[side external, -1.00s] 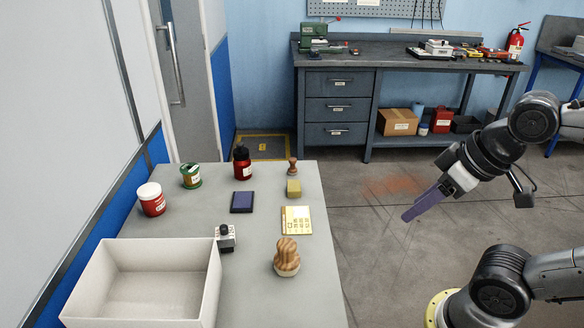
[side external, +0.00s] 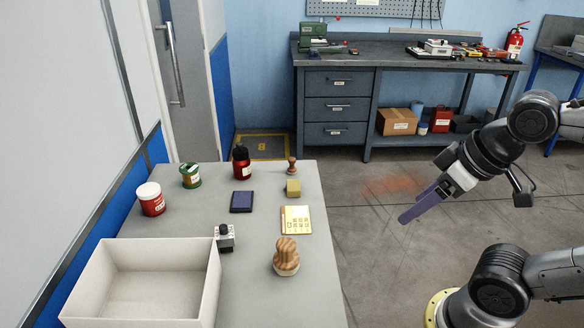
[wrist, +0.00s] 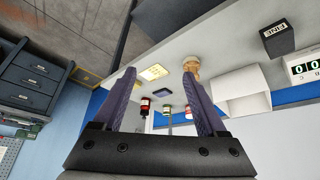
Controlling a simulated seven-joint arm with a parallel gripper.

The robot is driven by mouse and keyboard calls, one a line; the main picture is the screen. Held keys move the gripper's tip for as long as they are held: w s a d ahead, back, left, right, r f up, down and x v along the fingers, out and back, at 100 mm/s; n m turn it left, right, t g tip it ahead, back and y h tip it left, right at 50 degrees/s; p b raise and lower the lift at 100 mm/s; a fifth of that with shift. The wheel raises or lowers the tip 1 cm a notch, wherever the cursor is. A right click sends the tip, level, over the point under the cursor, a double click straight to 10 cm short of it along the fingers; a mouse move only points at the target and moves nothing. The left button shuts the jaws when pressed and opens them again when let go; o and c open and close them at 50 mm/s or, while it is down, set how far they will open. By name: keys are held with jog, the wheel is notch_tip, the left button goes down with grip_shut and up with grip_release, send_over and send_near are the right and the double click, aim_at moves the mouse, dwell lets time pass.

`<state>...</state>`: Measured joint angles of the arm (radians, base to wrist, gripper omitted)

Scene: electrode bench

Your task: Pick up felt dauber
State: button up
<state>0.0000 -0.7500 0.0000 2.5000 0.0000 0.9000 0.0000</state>
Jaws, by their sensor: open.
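A wooden knobbed handle with a pale base, which looks like the felt dauber (side external: 286,256), stands upright near the front right of the grey table. It also shows in the wrist view (wrist: 191,64), close to the tip of the right finger. A smaller wooden-handled piece (side external: 292,166) stands at the table's far right corner. I cannot see any felt clearly on either. My gripper (side external: 402,220) is open and empty, in the air to the right of the table and clear of everything. Its two purple fingers stand wide apart in the wrist view (wrist: 159,73).
An open white bin (side external: 212,285) fills the table's front left. A small grey-black device (side external: 225,238) stands between it and the wooden handle. A yellow plate (side external: 296,219), dark pad (side external: 241,202), yellow-green block (side external: 293,188), red bottle (side external: 242,164) and jars (side external: 151,199) stand farther back.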

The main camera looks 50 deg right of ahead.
jog(key=w+d+r+n+h, duration=0.1)
jog(key=w+d+r+n, duration=0.1)
jog(key=w+r+n, duration=0.55)
jog(key=w+d+r+n+h, duration=0.1)
jog(key=w+d+r+n, duration=0.3)
jog(key=w+n, duration=0.7)
jog(key=n+g+h, duration=0.2)
jog(key=n+g, duration=0.1)
jog(key=n, duration=0.4)
send_over(292, 166)
jog(key=s+a, duration=0.1)
jog(key=a, duration=0.1)
notch_tip(292, 166, down, 25)
jog(key=shift+s+d+f, duration=0.1)
jog(key=shift+f, duration=0.1)
jog(key=shift+a+x, duration=0.2)
jog(key=shift+x, duration=2.9)
jog(key=shift+s+f, duration=0.1)
grip_shut()
